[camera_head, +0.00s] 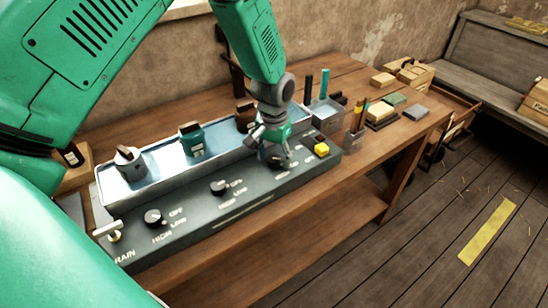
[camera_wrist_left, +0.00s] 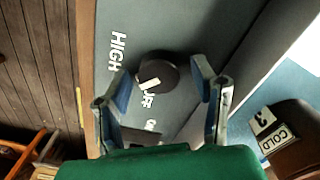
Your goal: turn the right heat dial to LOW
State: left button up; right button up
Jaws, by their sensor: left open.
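The dark control panel (camera_head: 190,215) runs along the bench front with a row of round black heat dials. The right heat dial (camera_wrist_left: 158,72) lies between the fingers of my left gripper (camera_wrist_left: 162,88) in the left wrist view. The fingers are open, with blue pads on either side and visible gaps to the dial. Its white mark points toward the partly covered OFF lettering; HIGH is readable beside it. In the head view my left gripper (camera_head: 272,150) is over the panel's right part and largely hides that dial. My right gripper is not in view.
The left dial (camera_head: 154,217) and middle dial (camera_head: 218,187) sit along the panel. A yellow button (camera_head: 321,150) is close right of the gripper. A COLD-labelled block (camera_wrist_left: 282,138) shows in the wrist view.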

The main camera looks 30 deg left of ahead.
aim_at(273, 158)
pick_arm(q)
notch_tip(273, 158, up, 12)
jog(key=shift+f, duration=0.15)
dwell(0.7)
